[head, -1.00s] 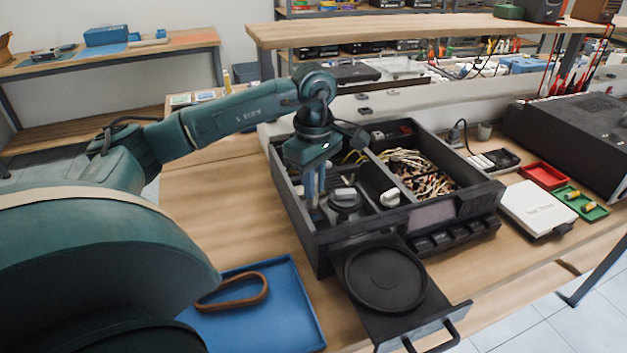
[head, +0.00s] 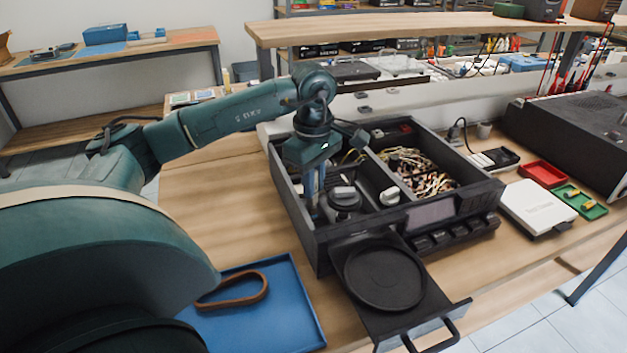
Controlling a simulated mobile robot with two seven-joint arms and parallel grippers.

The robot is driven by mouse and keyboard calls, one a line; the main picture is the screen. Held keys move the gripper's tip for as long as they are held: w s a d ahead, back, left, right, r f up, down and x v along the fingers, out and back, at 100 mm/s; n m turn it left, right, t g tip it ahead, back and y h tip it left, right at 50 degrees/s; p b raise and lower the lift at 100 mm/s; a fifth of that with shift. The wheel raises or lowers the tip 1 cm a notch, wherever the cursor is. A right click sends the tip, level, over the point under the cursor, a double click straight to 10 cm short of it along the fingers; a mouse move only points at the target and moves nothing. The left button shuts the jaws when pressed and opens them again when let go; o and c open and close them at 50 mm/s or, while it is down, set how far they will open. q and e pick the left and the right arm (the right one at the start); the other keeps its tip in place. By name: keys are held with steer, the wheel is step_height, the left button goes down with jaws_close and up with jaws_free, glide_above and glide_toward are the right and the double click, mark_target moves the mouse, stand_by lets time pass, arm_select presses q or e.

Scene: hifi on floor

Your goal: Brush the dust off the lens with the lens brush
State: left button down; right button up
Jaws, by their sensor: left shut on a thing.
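My left gripper (head: 315,192) reaches down into the open black hi-fi case (head: 318,238), at its left compartment. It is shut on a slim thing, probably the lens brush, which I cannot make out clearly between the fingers. Just right of the fingertips is a dark round mechanism (head: 345,203) with a pale grey block on top. The lens and any dust on it are too small or hidden to see. The disc tray (head: 384,278) is slid out at the front of the case, with an empty round recess. My right gripper is not in view.
A blue mat (head: 270,318) with a brown strap (head: 238,297) lies at the front left. Colourful wires (head: 420,172) fill the case's right compartment. A white box (head: 538,208), a red tray (head: 543,176) and a green tray (head: 581,203) stand to the right. Bare table shows left of the case.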

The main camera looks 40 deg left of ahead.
arm_select(q)
steer(key=shift+s+d, duration=0.45)
steer(key=shift+d, duration=0.35)
stand_by(0.4)
steer(key=shift+r, duration=0.15)
stand_by(0.5)
steer(key=shift+w+a, duration=0.1)
stand_by(0.5)
steer(key=shift+f, duration=0.2)
stand_by(0.8)
steer(key=shift+w+a, duration=0.4)
steer(key=shift+a, duration=0.45)
steer(key=shift+r, duration=0.2)
stand_by(0.8)
